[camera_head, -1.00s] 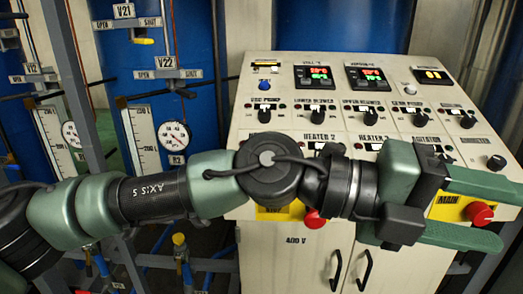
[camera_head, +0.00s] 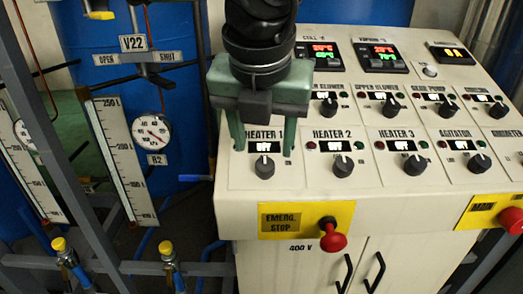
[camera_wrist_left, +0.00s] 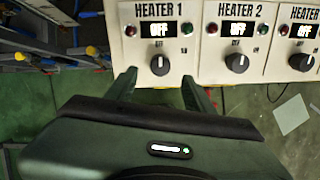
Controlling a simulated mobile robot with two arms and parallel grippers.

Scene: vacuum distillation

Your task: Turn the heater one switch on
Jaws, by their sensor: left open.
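The heater one switch is a black round knob (camera_head: 264,166) on the sloped panel, below the label HEATER 1. It also shows in the left wrist view (camera_wrist_left: 160,65), with its pointer mark near upright and the small display above it reading OFF. My left gripper (camera_head: 263,142) comes down from above with its green fingers apart. They straddle the HEATER 1 display in the head view, just above the knob. In the left wrist view the fingertips (camera_wrist_left: 159,77) lie on either side just below the knob. Nothing is between the fingers. My right gripper is out of view.
The HEATER 2 knob (camera_head: 342,165) and HEATER 3 knob (camera_head: 415,164) sit to the right, their displays also reading OFF. A red emergency stop button (camera_head: 333,240) juts out below on a yellow plate (camera_head: 292,219). Pipes and gauges stand at the left.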

